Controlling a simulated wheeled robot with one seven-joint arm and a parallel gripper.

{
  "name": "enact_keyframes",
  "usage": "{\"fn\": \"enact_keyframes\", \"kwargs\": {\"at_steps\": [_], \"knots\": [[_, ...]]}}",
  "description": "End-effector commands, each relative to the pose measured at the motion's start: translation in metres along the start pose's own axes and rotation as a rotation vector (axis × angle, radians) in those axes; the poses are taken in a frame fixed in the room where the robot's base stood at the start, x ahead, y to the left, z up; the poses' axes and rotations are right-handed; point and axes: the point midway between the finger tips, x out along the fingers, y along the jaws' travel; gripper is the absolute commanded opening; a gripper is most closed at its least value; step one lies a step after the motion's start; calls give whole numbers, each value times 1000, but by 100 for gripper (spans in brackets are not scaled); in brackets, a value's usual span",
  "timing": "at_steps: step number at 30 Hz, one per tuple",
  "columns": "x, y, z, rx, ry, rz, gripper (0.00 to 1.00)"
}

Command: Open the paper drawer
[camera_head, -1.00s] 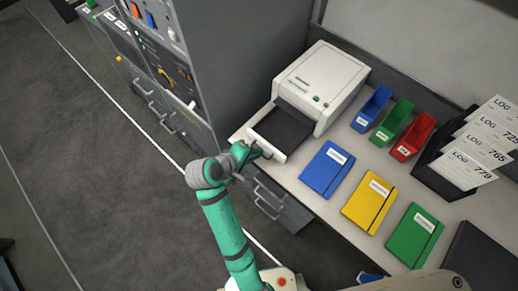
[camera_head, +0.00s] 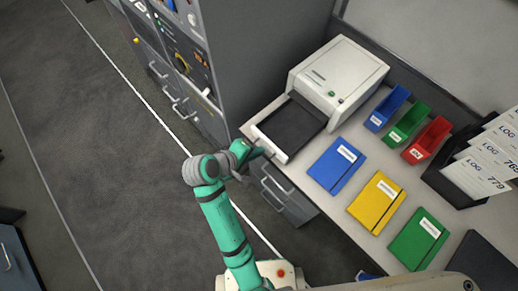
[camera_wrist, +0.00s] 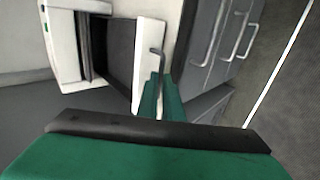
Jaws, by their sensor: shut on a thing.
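The printer (camera_head: 340,76) is a white box at the back of the grey desk. Its paper drawer (camera_head: 291,128) has a dark inside and a white front, and stands pulled out toward me. My gripper (camera_head: 256,153) is at the drawer's front. In the wrist view, my green fingers (camera_wrist: 161,97) are together at the grey handle (camera_wrist: 156,52) on the white drawer front, shut on it. The drawer's dark inside (camera_wrist: 119,50) shows beyond, with the printer (camera_wrist: 65,45) at the left. The fingers partly hide the lower end of the handle.
Blue, yellow and green notebooks (camera_head: 377,203) lie right of the drawer. Blue, green and red bins (camera_head: 427,139) and a black log holder (camera_head: 447,182) stand behind. A grey cabinet (camera_head: 262,50) rises at the left. Desk drawers with handles (camera_head: 277,187) sit below. The floor at left is clear.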

Motion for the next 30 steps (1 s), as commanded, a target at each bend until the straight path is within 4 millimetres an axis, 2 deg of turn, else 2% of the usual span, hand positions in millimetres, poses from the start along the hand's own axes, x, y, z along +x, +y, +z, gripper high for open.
{"fn": "enact_keyframes", "kwargs": {"at_steps": [30], "knots": [[-51, -50, -1, -3, 2, -1, 0]]}}
